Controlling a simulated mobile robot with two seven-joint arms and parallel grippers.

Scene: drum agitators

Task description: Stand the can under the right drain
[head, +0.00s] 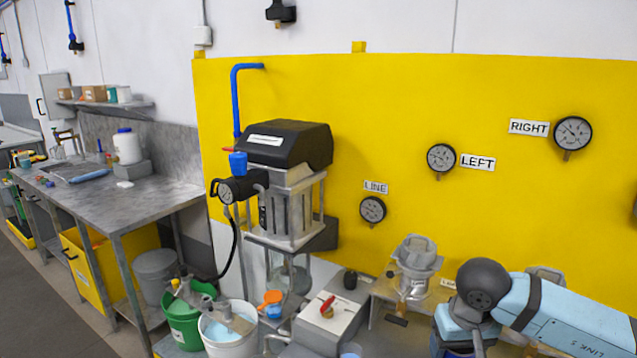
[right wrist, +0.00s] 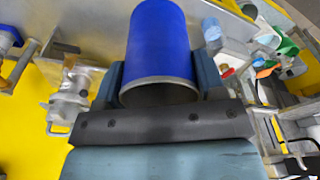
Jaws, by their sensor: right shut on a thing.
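A blue can (right wrist: 160,42) with a grey rim fills the top middle of the right wrist view. My right gripper (right wrist: 160,88) is shut on it, with one finger on each side. A grey clamped machine (head: 416,262) stands left of this arm, and the top of another (head: 545,275) shows behind the arm. I cannot make out the right drain; the arm covers much of that area. My left gripper is not in view.
A yellow panel carries gauges labelled LINE (head: 372,209), LEFT (head: 441,158) and RIGHT (head: 572,132). A green bucket (head: 188,318) and a white bucket (head: 229,335) stand at the bottom left. A grey workbench (head: 110,205) runs along the left wall.

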